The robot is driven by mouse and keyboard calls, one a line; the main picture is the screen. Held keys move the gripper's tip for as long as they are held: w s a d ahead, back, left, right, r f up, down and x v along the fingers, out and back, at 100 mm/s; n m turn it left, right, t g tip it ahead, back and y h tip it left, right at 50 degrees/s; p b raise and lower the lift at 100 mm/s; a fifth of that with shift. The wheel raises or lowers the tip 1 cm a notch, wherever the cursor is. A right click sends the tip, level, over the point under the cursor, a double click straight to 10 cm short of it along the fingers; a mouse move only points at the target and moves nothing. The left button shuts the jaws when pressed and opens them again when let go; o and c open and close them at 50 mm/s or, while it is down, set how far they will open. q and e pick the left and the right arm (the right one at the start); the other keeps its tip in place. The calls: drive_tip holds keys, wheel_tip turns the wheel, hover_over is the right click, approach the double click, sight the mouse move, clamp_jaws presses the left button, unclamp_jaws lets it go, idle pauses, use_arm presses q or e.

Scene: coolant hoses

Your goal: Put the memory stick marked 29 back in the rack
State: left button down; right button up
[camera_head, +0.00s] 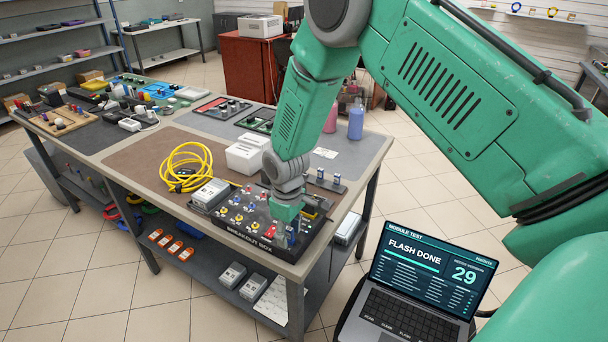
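My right arm comes in from the right. Its gripper (291,232) points down over the front right part of the breakout box (238,232), a dark panel with coloured sockets. The fingers are small and dark against the panel, so I cannot tell whether they are open or hold anything. A low dark holder (328,184) with two small upright bluish pieces stands behind the box; it may be the rack, but no marks are readable. I cannot make out the memory stick marked 29. A laptop (430,275) reads "FLASH DONE" and "29". My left gripper is not in view.
A yellow cable coil (186,167), a grey module (210,195) and white boxes (246,155) lie near the box. Pink and purple bottles (356,121) stand at the table's far right. The brown mat (140,165) has free room on the left.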

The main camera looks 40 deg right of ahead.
sight(289, 228)
idle(0.4)
clamp_jaws()
drive_tip(key=shift+p, duration=0.3)
drive_tip(key=shift+r+p, duration=2.5)
drive_tip(key=shift+r, duration=0.5)
